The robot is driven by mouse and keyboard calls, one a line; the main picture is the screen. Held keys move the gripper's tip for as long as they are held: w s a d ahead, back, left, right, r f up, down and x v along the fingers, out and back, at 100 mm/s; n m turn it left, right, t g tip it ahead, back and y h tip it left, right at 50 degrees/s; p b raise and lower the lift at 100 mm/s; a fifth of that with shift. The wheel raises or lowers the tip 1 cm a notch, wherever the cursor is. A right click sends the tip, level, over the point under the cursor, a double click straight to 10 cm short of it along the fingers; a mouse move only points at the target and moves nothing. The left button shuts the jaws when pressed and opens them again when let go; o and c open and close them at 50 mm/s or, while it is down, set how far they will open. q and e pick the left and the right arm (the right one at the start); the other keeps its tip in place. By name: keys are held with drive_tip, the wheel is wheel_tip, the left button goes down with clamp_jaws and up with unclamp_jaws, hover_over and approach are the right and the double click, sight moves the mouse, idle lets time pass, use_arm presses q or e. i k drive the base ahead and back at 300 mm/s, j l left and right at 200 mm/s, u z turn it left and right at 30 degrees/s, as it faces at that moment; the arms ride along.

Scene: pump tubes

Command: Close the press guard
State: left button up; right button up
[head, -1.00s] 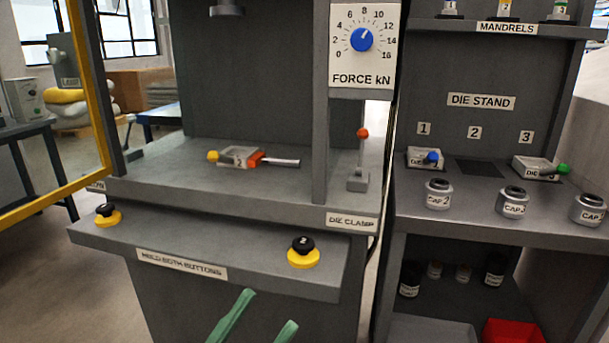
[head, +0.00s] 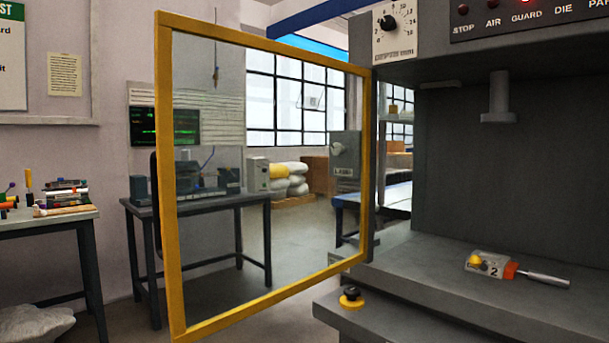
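The press guard (head: 163,185) is a clear panel in a yellow frame. It stands swung open to the left of the press, hinged at the press's left front post. The press bed (head: 420,262) is open to the front. On it lies a die (head: 487,264) marked 2, with a yellow knob, an orange part and a metal rod pointing right. The press ram (head: 498,98) hangs above the bed, clear of the die. Neither of my grippers shows in the head view now.
A yellow-based black button (head: 351,298) sits on the front ledge. An indicator panel (head: 530,15) at top right has a red light lit near GUARD and DIE. A table with tools (head: 50,220) stands at far left. Floor shows between that table and the press.

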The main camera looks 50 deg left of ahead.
sight(162, 161)
drive_tip(key=k+j, duration=0.1)
drive_tip(key=j, duration=0.25)
drive_tip(key=k+j+z, duration=0.1)
drive_tip(key=j, duration=0.25)
drive_tip(key=k+j, duration=0.2)
drive_tip(key=j, duration=0.15)
drive_tip(key=k+j+z, duration=0.1)
drive_tip(key=j, duration=0.2)
drive_tip(key=k+j, duration=0.15)
drive_tip(key=j, duration=0.2)
drive_tip(key=j+z, duration=0.15)
drive_tip(key=j, duration=1.45)
